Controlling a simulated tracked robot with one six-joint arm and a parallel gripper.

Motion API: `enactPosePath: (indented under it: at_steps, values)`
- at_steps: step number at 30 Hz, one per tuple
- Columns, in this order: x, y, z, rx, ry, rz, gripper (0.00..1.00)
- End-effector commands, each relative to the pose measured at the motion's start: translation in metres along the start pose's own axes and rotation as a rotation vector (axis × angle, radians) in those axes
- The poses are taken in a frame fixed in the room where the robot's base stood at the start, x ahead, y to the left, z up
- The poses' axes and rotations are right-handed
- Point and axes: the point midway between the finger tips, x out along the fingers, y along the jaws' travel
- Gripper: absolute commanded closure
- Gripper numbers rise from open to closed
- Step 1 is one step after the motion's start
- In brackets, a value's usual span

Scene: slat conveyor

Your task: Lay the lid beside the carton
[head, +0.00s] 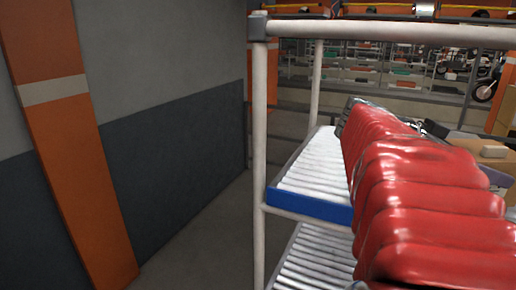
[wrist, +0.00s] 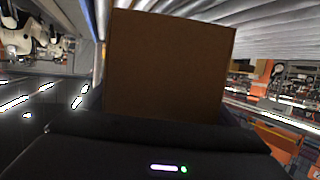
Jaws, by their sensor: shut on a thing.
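A flat brown cardboard panel, which looks like the lid (wrist: 168,65), fills the middle of the wrist view, upright in the picture. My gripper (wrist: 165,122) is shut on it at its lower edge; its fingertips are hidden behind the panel. In the head view a brown cardboard thing (head: 482,148) shows at the right, partly behind my red arm. I cannot tell whether it is the carton or the held lid. My gripper is not clearly visible in the head view.
A white slatted conveyor (head: 312,172) with a blue edge (head: 310,207) lies left of my arm; its visible left part is bare. A pale frame post (head: 259,130) and top rail (head: 390,34) stand around it. A grey wall (head: 170,110) with an orange pillar (head: 65,120) is at the left.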

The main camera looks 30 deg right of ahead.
Motion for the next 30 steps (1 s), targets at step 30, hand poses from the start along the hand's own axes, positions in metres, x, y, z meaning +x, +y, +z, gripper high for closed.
enactPosePath:
  at_steps: [30]
  values:
    - [0.013,0.001,0.038,0.0,0.0,0.002,0.1]
